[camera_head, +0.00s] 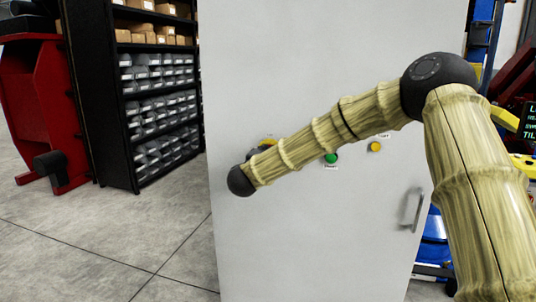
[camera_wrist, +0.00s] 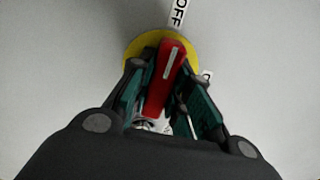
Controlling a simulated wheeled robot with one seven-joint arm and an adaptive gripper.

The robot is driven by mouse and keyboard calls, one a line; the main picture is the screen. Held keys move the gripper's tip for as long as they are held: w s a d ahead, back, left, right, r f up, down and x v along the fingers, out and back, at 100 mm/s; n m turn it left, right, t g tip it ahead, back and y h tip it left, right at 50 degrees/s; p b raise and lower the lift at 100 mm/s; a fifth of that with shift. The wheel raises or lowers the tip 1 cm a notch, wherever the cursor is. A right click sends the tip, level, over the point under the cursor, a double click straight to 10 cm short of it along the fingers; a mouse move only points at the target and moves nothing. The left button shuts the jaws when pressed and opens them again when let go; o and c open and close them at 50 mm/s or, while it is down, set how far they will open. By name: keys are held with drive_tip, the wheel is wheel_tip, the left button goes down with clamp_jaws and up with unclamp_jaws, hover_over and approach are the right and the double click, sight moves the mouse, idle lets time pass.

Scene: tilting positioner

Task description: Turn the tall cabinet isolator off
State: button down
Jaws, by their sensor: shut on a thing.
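The tall cabinet (camera_head: 300,70) is a plain light-grey box that fills the middle of the head view. Its isolator has a red handle (camera_wrist: 172,60) with a white line, on a yellow round plate (camera_wrist: 132,52) in the wrist view. The handle's white line points up, towards the OFF label (camera_wrist: 178,12). My gripper (camera_wrist: 166,84) has its teal fingers on both sides of the red handle and is shut on it. In the head view, my arm hides the gripper and most of the isolator; a bit of yellow (camera_head: 268,142) shows above the arm.
A green button (camera_head: 331,158) and an amber button (camera_head: 375,146) sit on the cabinet right of the isolator, close to my arm. A door handle (camera_head: 412,210) is lower right. A black shelf rack (camera_head: 118,90) stands left; the floor before it is clear. A second label (camera_wrist: 207,75) is partly hidden.

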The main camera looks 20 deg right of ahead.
idle(0.4)
drive_tip(key=c, duration=1.3)
unclamp_jaws()
drive_tip(key=shift+a, duration=0.1)
drive_tip(key=v, duration=1.1)
drive_tip(key=shift+s+a, duration=0.2)
drive_tip(key=shift+s, duration=0.15)
drive_tip(key=shift+f, duration=0.1)
